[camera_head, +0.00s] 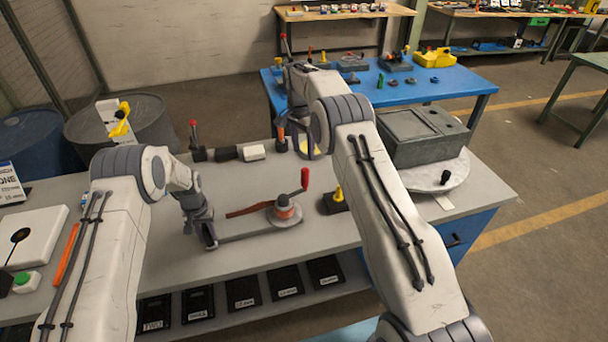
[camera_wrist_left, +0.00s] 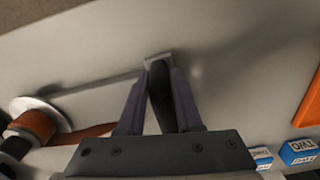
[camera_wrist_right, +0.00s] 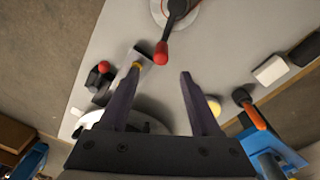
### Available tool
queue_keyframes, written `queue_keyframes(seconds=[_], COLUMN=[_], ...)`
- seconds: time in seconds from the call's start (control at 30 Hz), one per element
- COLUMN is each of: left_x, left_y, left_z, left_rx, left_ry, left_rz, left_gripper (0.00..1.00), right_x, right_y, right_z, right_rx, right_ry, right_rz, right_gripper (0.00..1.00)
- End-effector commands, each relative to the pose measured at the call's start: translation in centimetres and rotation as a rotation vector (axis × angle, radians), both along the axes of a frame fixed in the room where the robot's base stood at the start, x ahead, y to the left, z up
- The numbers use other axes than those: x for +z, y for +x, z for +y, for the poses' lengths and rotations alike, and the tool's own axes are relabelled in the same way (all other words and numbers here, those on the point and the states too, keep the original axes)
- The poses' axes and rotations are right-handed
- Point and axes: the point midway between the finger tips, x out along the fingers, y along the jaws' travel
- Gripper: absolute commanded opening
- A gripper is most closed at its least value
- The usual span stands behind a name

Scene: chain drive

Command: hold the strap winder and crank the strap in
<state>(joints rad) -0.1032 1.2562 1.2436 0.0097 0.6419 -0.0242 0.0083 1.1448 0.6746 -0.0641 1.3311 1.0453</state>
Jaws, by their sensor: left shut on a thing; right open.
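The strap winder lies on the grey bench, with its reel (camera_head: 284,213) wound with orange-red strap. Its crank ends in a red knob (camera_head: 304,179); the knob also shows in the right wrist view (camera_wrist_right: 161,53). A flat bar runs left from the reel to a dark handle (camera_wrist_left: 161,98). My left gripper (camera_head: 209,240) is shut on this handle; it also shows in the left wrist view (camera_wrist_left: 158,72). A reddish strap (camera_head: 248,210) extends left from the reel. My right gripper (camera_wrist_right: 161,72) is open and empty, with the knob just beyond its fingertips. My arm largely hides it in the head view.
A black block with a yellow top (camera_head: 335,201) stands right of the reel. A grey box (camera_head: 420,135) sits on a round turntable at the bench's right. Small blocks (camera_head: 254,151) and an orange-handled tool (camera_head: 281,138) line the back. Bench surface around the bar is clear.

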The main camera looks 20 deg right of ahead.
Motion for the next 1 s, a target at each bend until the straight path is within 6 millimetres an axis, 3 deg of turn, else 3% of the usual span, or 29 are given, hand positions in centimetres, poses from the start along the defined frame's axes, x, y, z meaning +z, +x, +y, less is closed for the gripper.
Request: queue_keyframes(seconds=[0.13,0.23,0.7,1.0], left_x=[0.0,0.0,0.1,0.1], left_y=[0.0,0.0,0.1,0.0], left_z=[0.0,0.0,0.0,0.0], left_rx=[-0.002,-0.002,-0.003,-0.002], left_ry=[0.001,0.001,0.001,0.001], left_rz=[-0.001,-0.001,-0.001,-0.001], left_gripper=[0.00,0.00,0.00,0.00], right_x=[0.0,-1.1,-9.8,-11.6], right_y=[0.2,0.2,0.1,0.2], right_z=[-0.7,-0.6,-0.6,-0.6], right_rx=[-0.047,-0.050,-0.047,-0.047], right_ry=[0.061,0.066,0.063,0.063], right_rz=[-0.010,-0.008,-0.008,-0.012], right_gripper=[0.64,0.64,0.64,0.64])
